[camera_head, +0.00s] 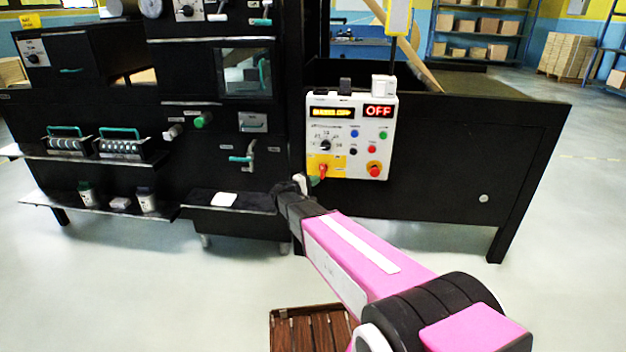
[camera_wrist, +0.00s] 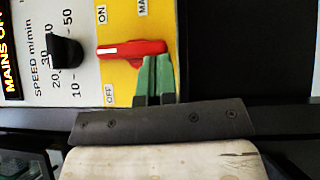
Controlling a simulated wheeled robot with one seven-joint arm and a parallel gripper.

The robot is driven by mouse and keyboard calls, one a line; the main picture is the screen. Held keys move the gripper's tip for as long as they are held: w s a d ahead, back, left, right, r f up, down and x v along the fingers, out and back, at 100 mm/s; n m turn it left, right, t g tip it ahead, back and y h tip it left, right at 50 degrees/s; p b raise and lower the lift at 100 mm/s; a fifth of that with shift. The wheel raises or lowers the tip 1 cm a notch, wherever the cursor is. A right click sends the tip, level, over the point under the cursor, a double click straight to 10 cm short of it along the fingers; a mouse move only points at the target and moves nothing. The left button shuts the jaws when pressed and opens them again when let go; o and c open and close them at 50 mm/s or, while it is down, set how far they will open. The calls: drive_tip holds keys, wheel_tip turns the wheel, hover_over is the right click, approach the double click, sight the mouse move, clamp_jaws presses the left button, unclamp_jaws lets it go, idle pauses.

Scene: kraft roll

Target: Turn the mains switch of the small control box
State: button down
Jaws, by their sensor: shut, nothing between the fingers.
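The small control box (camera_head: 348,137) is white and mounted on a dark machine panel. Its red mains switch (camera_head: 323,170) sits on a yellow plate at the lower left. In the wrist view the red switch handle (camera_wrist: 125,49) lies roughly level, its left end between the ON and OFF labels. My gripper (camera_wrist: 156,62) has its green fingers together, empty, just below the right part of the handle. They look close to it or touching; I cannot tell which. In the head view my gripper (camera_head: 313,181) is at the box's lower left corner.
A red display (camera_head: 379,111) reads OFF. A dark shelf (camera_head: 230,200) with a white item lies left of my arm.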

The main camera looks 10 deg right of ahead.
drive_tip(key=d+n+t, duration=0.1)
drive_tip(key=n, duration=0.1)
drive_tip(key=n+t+h, duration=0.1)
drive_tip(key=n+t, duration=0.1)
drive_tip(key=d+f+n+t+h, duration=0.1)
drive_tip(key=n, duration=0.1)
drive_tip(key=shift+s+d+f+n+t, duration=0.1)
drive_tip(key=shift+s+d+n+t, duration=0.2)
drive_tip(key=shift+s+n, duration=0.1)
drive_tip(key=shift+f, duration=0.1)
idle(0.6)
